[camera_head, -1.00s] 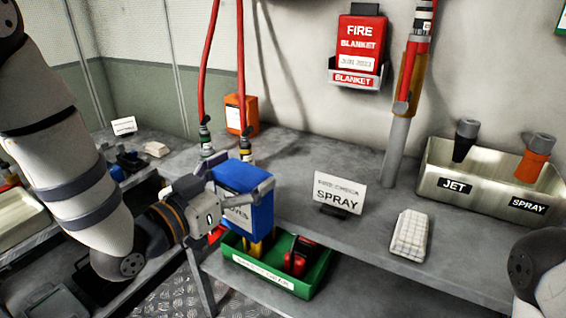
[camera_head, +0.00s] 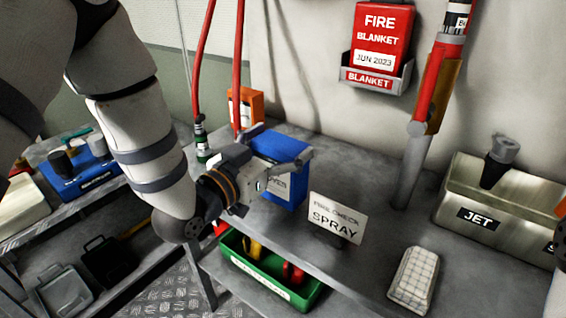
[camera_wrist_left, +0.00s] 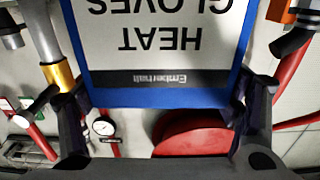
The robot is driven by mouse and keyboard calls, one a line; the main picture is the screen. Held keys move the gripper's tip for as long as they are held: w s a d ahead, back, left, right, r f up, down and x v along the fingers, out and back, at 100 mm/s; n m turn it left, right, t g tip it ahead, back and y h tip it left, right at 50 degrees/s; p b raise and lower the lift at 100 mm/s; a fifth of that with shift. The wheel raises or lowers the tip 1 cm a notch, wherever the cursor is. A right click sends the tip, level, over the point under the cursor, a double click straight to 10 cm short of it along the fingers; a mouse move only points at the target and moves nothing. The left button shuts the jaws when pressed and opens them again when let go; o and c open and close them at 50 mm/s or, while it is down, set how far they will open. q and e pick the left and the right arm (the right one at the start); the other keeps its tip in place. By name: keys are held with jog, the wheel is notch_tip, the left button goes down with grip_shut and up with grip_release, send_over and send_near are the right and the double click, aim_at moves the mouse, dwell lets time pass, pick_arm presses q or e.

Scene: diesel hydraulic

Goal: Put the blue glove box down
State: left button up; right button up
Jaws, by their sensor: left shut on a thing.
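The blue glove box (camera_head: 290,152) is in my left gripper (camera_head: 278,168), which is shut on its sides. In the head view the box appears over the front-left part of the grey bench (camera_head: 375,235), left of the spray sign (camera_head: 337,218). I cannot tell whether its base touches the bench. In the left wrist view the box (camera_wrist_left: 165,98) fills the top middle between both fingers, its "HEAT GLOVES" label upside down. My right gripper is not in view.
Red hoses (camera_head: 238,70) and an orange box (camera_head: 246,106) stand behind the glove box. A green crate (camera_head: 307,297) sits lower, below the bench front. A white checked pad (camera_head: 414,278) and a metal bin (camera_head: 475,222) are at right. Bare bench lies around the sign.

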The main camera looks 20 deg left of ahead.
pick_arm(q)
notch_tip(320, 180, down, 3)
jog(key=shift+f, duration=0.1)
jog(key=shift+r, duration=0.25)
jog(key=o, duration=1.6)
jog(key=shift+f, duration=0.15)
jog(key=shift+o, duration=0.2)
